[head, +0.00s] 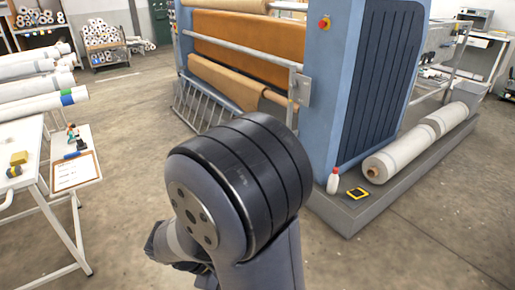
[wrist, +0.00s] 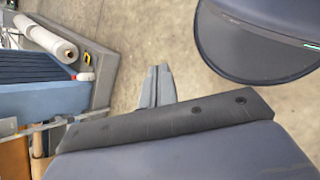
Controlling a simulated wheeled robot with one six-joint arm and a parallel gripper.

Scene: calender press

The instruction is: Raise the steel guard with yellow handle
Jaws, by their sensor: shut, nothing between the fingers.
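The steel guard (head: 200,108) is a barred grey frame low on the front of the blue calender press (head: 345,70). It hangs slanted below the orange cloth, and its lower right part is hidden behind my arm. I cannot make out a yellow handle on it in either view. My gripper (wrist: 158,70) shows in the wrist view with its two fingers together, empty, over bare floor. It is apart from the press, whose blue side (wrist: 45,98) shows at the left of that view. In the head view my arm covers the middle foreground.
A white roll (head: 415,143), a white bottle (head: 333,181) and a yellow-black item (head: 357,193) rest on the press's grey plinth (head: 350,222). A white table (head: 22,150) and a clipboard (head: 75,170) stand left. Floor between table and press is clear.

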